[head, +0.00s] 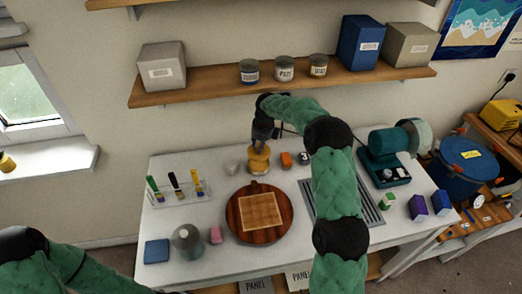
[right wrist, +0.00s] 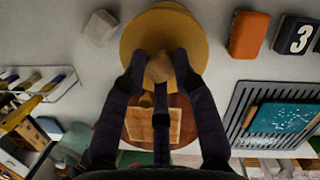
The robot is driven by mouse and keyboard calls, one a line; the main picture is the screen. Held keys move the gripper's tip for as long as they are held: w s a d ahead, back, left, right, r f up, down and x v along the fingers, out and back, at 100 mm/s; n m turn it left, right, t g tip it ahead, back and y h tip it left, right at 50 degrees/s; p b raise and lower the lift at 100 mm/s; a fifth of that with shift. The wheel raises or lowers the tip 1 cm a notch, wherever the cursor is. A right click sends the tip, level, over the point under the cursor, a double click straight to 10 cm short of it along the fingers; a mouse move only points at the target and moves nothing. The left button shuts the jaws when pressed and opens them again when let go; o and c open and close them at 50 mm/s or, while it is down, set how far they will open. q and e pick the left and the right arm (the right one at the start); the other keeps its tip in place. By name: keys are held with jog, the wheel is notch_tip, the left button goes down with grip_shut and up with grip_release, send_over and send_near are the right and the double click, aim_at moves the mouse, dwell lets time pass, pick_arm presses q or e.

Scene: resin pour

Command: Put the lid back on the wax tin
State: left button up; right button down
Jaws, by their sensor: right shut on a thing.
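A yellow round wax tin (head: 259,168) stands on the white table behind the round wooden board. My right gripper (head: 261,146) is directly above it, pointing down. In the right wrist view my right gripper (right wrist: 160,68) is shut on the pale wooden knob of the yellow lid (right wrist: 165,38). The fingers hide part of the lid. I cannot tell whether the lid touches the tin's rim or is slightly above it. My left arm shows at the bottom left of the head view, but its gripper is out of view.
The round wooden board (head: 234,222) with a checked square lies in front. An orange block (head: 286,160) and a dark numbered block (head: 304,158) stand to the right, a pale lump (head: 231,167) to the left. A slotted grey tray (head: 368,214) lies at right. The shelf (head: 200,84) hangs above.

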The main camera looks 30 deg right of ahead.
jog(key=shift+w+f, duration=0.1)
jog(key=shift+f, duration=0.05)
jog(key=shift+f+b, duration=1.8)
jog(key=shift+f, duration=1.3)
jog(key=shift+f, duration=0.15)
dwell(0.4)
jog(key=shift+c, duration=2)
grip_release()
